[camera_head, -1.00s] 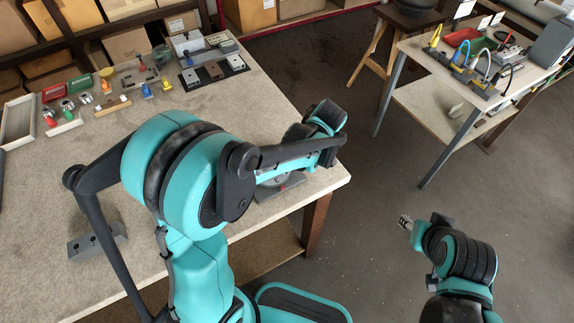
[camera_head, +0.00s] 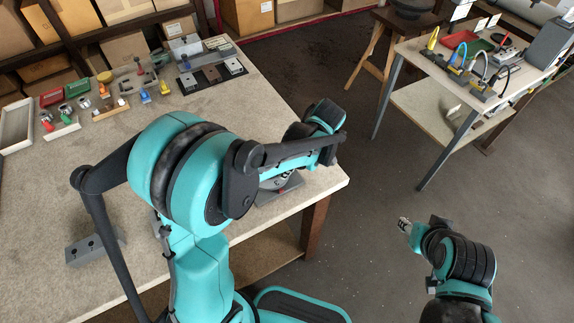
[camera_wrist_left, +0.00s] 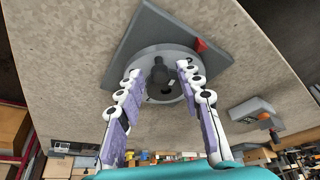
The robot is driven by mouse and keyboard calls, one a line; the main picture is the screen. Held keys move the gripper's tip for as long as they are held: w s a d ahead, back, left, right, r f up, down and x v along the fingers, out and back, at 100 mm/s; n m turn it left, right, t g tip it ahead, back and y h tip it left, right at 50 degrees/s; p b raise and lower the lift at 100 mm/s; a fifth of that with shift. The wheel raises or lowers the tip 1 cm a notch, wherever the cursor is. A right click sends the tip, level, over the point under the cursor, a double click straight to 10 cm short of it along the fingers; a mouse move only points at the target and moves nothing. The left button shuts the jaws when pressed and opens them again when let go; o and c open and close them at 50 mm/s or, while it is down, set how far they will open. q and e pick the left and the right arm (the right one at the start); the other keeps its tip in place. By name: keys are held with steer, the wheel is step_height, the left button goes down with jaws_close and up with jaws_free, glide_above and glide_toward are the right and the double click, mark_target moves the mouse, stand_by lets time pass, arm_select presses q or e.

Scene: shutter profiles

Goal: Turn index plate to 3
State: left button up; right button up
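The index plate is a round grey disc (camera_wrist_left: 147,57) on a dark grey square base (camera_wrist_left: 150,25), with a black knob (camera_wrist_left: 159,74) at its middle. A red pointer (camera_wrist_left: 201,45) sits on the base beside the disc's rim. In the head view, the base (camera_head: 283,194) shows near the table's front right corner, partly hidden by my left arm. My left gripper (camera_wrist_left: 160,71) has its fingers spread on either side of the knob, with gaps visible. No numerals can be read. My right gripper (camera_head: 403,225) hangs over the floor, right of the table, apparently empty; its opening is too small to judge.
A grey block with holes (camera_head: 92,249) lies at the table's left front. Red and green trays (camera_head: 77,85) and several small parts stand at the back. A second table (camera_head: 432,58) with tools is at the right. The table's middle is clear.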

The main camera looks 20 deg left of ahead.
arm_select(q)
steer(key=v, duration=1.2)
steer(key=shift+a, duration=0.1)
steer(key=s+a+f+m+t+h, duration=0.1)
steer(key=s+a+m+t+h, duration=0.1)
steer(key=s+m, duration=0.4)
steer(key=s+a+f+m+t+h, duration=0.1)
steer(key=s+m+t, duration=0.4)
steer(key=m, duration=0.7)
steer(key=shift+s+a+m+h, duration=0.4)
steer(key=shift+s+a+h, duration=0.35)
steer(key=shift+s+h, duration=0.05)
steer(key=shift+f, duration=0.1)
